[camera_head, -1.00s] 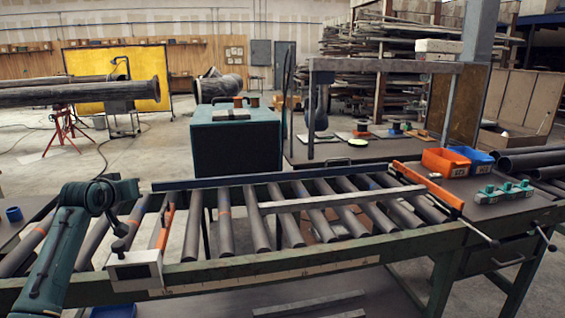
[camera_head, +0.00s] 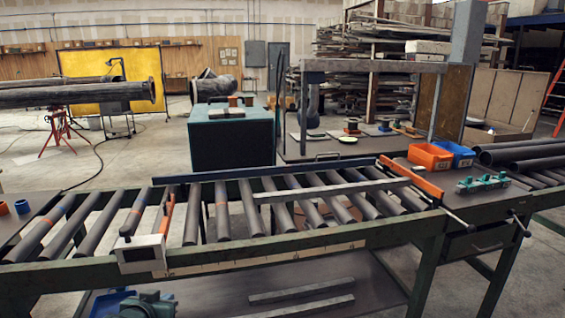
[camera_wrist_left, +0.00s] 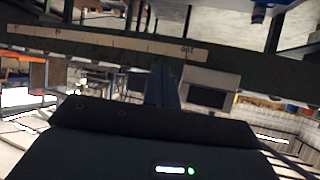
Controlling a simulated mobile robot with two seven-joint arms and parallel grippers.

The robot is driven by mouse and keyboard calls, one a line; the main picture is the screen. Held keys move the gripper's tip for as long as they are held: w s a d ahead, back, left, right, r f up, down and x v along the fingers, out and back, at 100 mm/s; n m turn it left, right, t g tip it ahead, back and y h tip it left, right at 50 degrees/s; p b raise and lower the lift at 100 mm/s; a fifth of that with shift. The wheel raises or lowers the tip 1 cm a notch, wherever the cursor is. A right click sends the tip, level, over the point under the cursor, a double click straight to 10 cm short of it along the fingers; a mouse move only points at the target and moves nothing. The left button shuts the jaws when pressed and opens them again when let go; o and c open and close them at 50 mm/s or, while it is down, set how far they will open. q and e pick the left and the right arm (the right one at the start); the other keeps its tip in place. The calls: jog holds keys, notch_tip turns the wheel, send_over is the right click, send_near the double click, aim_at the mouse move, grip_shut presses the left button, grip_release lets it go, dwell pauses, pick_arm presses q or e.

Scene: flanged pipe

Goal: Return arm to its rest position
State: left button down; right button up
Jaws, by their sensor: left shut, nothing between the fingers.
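My left gripper (camera_wrist_left: 166,88) shows in the wrist view as a narrow dark shape beyond the dark wrist housing. It is shut and empty. The wrist view is upside down. It faces the front beam of the roller table, with the ruler strip (camera_wrist_left: 110,43) and the small box with a dark screen (camera_wrist_left: 208,92). In the head view, a teal part (camera_head: 150,305) shows at the bottom edge, cut off by the frame; I cannot tell whether it is my arm. No right gripper shows.
The roller table's front beam (camera_head: 215,255) crosses the head view. A loose grey bar (camera_head: 330,190) lies across the rollers. An orange stop (camera_head: 411,180) is at the right. Orange (camera_head: 430,157) and blue (camera_head: 455,152) bins stand beyond it. Grey bars (camera_head: 300,290) lie on the lower shelf.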

pick_arm(q)
jog(key=s+d+f+h, duration=0.1)
jog(key=s+d+f, duration=0.2)
jog(key=s, duration=0.6)
jog(key=s+d+f+m+g+h, duration=0.1)
jog(key=s+d+f, duration=0.3)
jog(key=s, duration=0.6)
jog(key=s+d+f+m, duration=0.1)
jog(key=s+d+f, duration=0.2)
jog(key=s+d, duration=0.3)
jog(key=s, duration=0.4)
jog(key=shift+s+d+f+g+h, duration=0.15)
jog(key=shift+s+d+g+h, duration=0.15)
jog(key=shift+d+h, duration=0.1)
pick_arm(e)
jog(key=shift+s+f, duration=0.2)
jog(key=shift+s, duration=0.2)
jog(key=shift+w+r, duration=0.1)
jog(key=shift+w, duration=0.15)
